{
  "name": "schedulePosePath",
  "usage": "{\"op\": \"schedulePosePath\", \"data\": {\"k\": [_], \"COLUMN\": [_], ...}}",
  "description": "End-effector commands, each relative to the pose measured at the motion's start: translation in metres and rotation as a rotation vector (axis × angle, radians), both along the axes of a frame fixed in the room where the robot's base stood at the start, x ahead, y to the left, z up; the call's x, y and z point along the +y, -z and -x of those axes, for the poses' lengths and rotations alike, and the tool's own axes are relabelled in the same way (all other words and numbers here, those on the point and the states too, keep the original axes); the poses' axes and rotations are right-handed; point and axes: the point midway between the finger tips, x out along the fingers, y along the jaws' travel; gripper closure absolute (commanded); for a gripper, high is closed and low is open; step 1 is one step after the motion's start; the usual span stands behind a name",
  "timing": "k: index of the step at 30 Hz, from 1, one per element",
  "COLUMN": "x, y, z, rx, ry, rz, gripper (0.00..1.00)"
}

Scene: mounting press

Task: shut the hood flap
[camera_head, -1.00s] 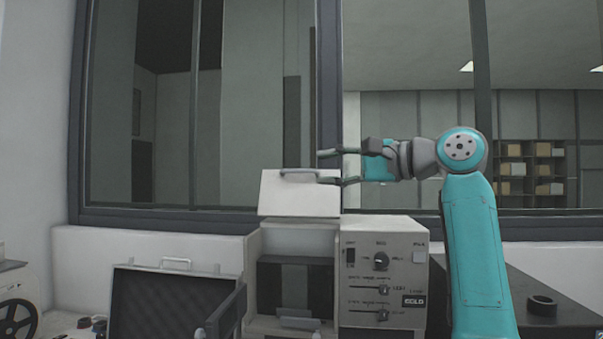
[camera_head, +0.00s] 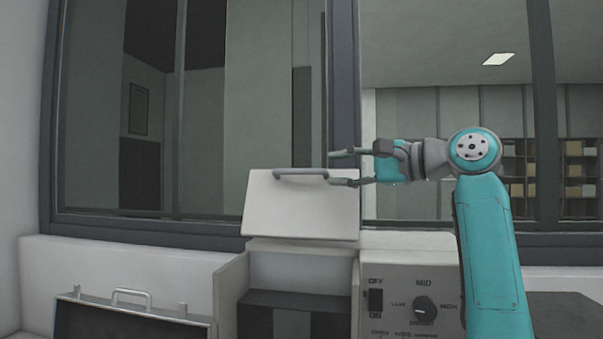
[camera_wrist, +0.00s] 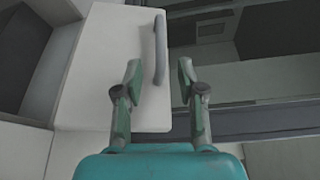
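The hood flap (camera_head: 300,212) is a white panel standing raised above the mounting press (camera_head: 300,268), tilted back, with a grey bar handle (camera_head: 300,173) near its top edge. My gripper (camera_head: 338,169) is open and empty at the flap's upper right corner in the head view. In the wrist view the flap (camera_wrist: 106,75) fills the left middle, and its handle (camera_wrist: 160,50) lies ahead of my open fingertips (camera_wrist: 158,80). Whether a finger touches the flap cannot be told.
The press's control panel (camera_head: 400,290) with a knob and switch is right of the opening below the flap. An open case (camera_head: 135,308) stands at the lower left. A window (camera_head: 190,120) lies behind the flap. The space above the flap is clear.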

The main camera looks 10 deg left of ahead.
Motion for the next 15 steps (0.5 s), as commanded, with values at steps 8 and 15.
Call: {"op": "schedulePosePath", "data": {"k": [8,15], "x": [0.044,0.076], "y": [0.004,0.006], "z": [-0.018,-0.034], "rx": [0.003,0.001], "ry": [-0.003,-0.001], "rz": [0.0,-0.001], "gripper": [0.61,0.61]}}
